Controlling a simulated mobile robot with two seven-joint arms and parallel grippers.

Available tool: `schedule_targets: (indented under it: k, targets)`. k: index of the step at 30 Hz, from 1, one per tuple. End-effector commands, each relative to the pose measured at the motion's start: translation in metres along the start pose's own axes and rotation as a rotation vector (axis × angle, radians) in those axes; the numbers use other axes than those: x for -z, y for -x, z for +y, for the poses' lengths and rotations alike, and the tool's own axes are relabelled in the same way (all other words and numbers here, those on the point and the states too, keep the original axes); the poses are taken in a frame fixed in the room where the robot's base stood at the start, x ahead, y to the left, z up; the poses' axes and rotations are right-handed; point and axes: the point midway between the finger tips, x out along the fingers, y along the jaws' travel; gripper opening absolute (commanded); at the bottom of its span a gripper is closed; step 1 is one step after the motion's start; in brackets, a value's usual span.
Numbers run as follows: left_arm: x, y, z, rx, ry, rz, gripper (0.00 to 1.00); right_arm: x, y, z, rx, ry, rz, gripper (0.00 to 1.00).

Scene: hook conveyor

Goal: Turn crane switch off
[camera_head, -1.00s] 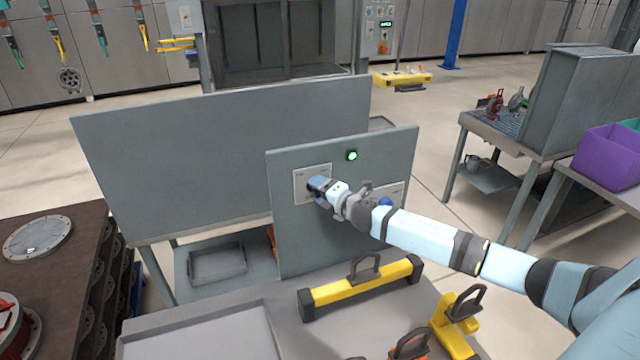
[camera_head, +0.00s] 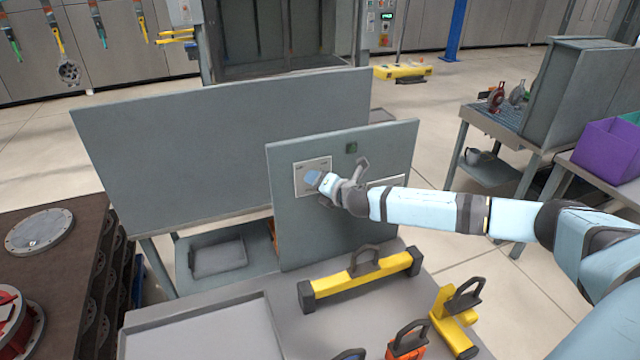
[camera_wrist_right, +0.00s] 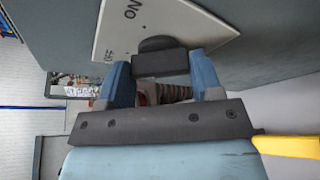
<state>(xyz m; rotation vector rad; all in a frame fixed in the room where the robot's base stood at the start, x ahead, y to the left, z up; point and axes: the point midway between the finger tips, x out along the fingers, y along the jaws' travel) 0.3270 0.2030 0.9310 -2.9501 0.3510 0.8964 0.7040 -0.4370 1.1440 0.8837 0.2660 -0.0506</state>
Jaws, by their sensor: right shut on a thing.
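The crane switch is a black knob (camera_wrist_right: 160,58) on a white plate with ON and OFF lettering in the right wrist view. The plate (camera_head: 300,182) is mounted on a grey upright panel (camera_head: 290,235) in the head view. My right gripper (camera_head: 314,178) is at this plate, and its two blue fingers (camera_wrist_right: 163,75) are shut on the knob, one on each side. In the head view the gripper hides the knob. My left gripper is not in view.
A yellow bar with a handle (camera_head: 362,274) and a yellow hook block (camera_head: 455,318) stand on the table below. A larger grey panel (camera_head: 170,160) stands behind.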

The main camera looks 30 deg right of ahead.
Motion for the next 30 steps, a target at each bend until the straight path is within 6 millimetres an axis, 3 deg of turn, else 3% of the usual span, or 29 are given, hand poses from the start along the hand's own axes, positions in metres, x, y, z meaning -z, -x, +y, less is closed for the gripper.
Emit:
schedule_targets:
  k: [8, 9, 12, 23, 30]
  targets:
    - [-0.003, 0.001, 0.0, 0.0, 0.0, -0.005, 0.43, 0.001, 0.0, -0.001, 0.001, 0.003, 0.001, 0.36]
    - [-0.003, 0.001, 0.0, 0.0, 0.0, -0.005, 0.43, 0.001, 0.0, -0.001, 0.001, 0.003, 0.001, 0.69]
    - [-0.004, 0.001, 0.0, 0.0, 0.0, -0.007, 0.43, 0.001, 0.0, -0.001, 0.001, 0.003, 0.0, 0.85]
    - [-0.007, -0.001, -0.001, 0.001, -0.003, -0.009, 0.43, 0.0, 0.007, -0.002, 0.001, 0.002, -0.001, 0.85]
    - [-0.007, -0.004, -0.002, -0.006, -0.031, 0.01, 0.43, 0.002, 0.054, -0.004, 0.001, 0.005, 0.002, 0.85]
